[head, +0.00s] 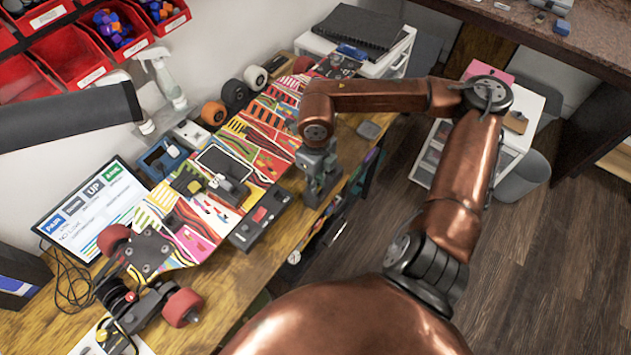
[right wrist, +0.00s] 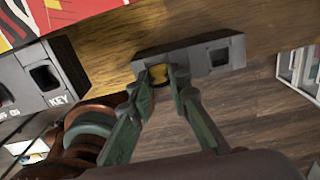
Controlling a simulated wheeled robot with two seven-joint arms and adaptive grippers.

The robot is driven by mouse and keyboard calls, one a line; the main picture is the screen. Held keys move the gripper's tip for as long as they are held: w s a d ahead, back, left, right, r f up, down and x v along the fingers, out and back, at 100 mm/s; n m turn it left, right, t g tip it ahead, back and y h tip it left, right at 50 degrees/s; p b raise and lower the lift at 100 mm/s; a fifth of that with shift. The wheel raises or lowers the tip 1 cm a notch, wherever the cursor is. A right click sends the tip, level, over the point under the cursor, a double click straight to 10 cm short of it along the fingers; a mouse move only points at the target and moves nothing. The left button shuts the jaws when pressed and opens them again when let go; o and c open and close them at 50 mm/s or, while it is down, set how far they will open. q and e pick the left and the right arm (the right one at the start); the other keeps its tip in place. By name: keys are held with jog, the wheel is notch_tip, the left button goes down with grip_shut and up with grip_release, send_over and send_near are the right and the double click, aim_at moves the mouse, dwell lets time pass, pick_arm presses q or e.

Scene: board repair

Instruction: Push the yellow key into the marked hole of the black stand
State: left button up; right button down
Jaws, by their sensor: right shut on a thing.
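My right gripper (right wrist: 162,78) is shut on the yellow key (right wrist: 159,73), of which only a small part shows between the fingertips. In the head view the right gripper (head: 317,195) points down at the bench edge, and the key is hidden. The fingertips are at a dark block (right wrist: 195,60) with a square opening at its right end. I cannot tell whether the key sits in this block. The black stand (right wrist: 62,62) is left of the gripper, with a square hole (right wrist: 45,77) beside the word KEY. The stand (head: 262,215) also shows in the head view. My left gripper is not in view.
A colourful skateboard deck (head: 190,235) with wheels lies along the wooden bench (head: 225,290). A display panel (head: 92,215) and cables are at the left. Red bins (head: 92,57) hang behind. Right of the bench edge is open floor (head: 340,265).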

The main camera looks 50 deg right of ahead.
jog(key=c, duration=1.7)
grip_release()
jog(key=shift+c, duration=0.2)
jog(key=shift+o, duration=0.6)
jog(key=shift+o, duration=0.8)
jog(key=shift+r, duration=0.4)
jog(key=shift+r+p, duration=0.6)
jog(key=shift+r, duration=0.45)
jog(key=shift+r, duration=0.2)
